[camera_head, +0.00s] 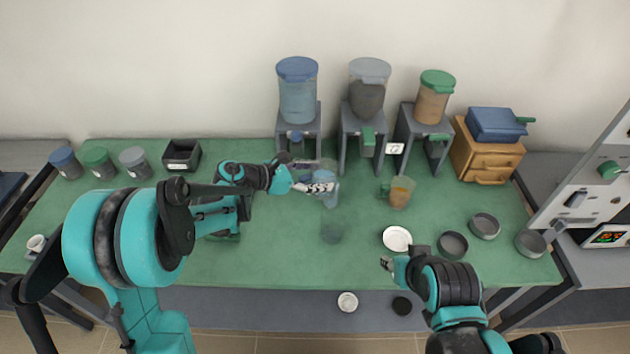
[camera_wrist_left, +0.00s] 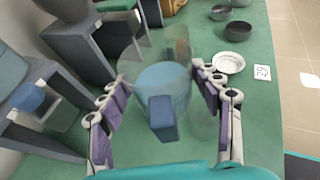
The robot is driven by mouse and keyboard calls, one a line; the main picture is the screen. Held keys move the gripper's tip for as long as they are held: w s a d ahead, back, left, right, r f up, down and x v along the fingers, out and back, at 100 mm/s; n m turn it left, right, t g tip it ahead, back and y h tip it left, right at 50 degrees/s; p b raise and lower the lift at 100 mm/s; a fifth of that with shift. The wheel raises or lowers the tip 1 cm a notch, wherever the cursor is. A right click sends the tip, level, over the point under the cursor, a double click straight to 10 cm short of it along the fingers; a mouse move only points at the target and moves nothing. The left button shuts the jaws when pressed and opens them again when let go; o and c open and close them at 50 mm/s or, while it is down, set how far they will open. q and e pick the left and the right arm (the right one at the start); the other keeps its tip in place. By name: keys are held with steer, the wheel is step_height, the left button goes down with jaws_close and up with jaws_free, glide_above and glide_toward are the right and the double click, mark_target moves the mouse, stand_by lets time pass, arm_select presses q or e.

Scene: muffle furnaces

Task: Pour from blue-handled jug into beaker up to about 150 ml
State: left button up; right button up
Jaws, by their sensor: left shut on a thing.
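The clear jug (camera_head: 330,196) holds blue liquid, and its blue handle (camera_wrist_left: 163,118) shows in the left wrist view. My left gripper (camera_head: 320,188) is shut on the jug, with its fingers on either side of the handle in the left wrist view (camera_wrist_left: 166,92). The jug looks close to upright. The transparent beaker (camera_head: 332,232) stands on the green table just in front of the jug in the head view; its fill level is too faint to tell. My right gripper (camera_head: 388,264) is at the table's front edge, too small to read.
Blue, grey and green-lidded dispensers (camera_head: 297,92) stand behind on stands. A green-handled jug with orange contents (camera_head: 401,192) stands right of the beaker. A white dish (camera_head: 397,239) and dark dishes (camera_head: 453,245) lie at front right.

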arm_select(q)
steer(key=shift+f+b, duration=1.05)
steer(key=shift+f, duration=0.6)
steer(key=shift+w+r+m+t+p, duration=0.1)
steer(key=shift+r+m+t+p, duration=0.2)
steer(key=shift+m+p, duration=0.2)
steer(key=shift+f, duration=0.1)
steer(key=shift+w+m+t+y+b, duration=0.1)
steer(key=shift+m+t+y+b, duration=0.2)
steer(key=shift+m+b, duration=0.15)
steer(key=shift+a, duration=0.1)
steer(key=shift+m+t, duration=0.4)
steer(key=shift+m, duration=0.25)
steer(key=shift+r, duration=0.2)
